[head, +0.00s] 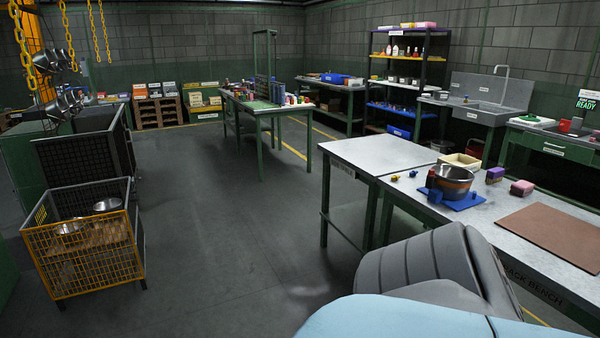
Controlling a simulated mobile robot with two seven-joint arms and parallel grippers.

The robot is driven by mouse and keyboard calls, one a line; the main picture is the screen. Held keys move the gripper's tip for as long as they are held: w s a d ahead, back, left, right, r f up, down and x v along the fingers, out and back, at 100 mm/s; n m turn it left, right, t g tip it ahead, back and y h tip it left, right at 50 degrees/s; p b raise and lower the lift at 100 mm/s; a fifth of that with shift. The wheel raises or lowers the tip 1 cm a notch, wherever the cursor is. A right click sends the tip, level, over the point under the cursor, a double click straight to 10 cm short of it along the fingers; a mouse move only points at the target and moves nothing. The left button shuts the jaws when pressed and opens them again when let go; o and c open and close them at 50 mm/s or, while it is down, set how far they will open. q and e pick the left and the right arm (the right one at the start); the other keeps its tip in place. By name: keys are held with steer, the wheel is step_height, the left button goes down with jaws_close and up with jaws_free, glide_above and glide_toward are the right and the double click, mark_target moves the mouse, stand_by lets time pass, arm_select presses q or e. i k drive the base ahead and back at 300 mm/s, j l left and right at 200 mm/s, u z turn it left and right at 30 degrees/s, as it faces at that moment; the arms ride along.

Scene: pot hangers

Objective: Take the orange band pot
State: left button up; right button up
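Two more steel pots or bowls, a rear one (108,205) and a front one (71,228), sit in a yellow wire-front crate on the floor at the left. Several steel pots (66,103) hang at the far left near yellow chains (57,30). I cannot make out an orange band on any pot at this size. Neither of my grippers is in view.
The right bench (490,212) also holds a brown mat (556,234), a cream tray (459,160) and small coloured blocks. The yellow-front crate (85,262) stands at the left. A green table (262,106) stands further back. The floor between crate and benches is clear.

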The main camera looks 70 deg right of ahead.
mark_target(456, 181)
steer(key=z, duration=3.05)
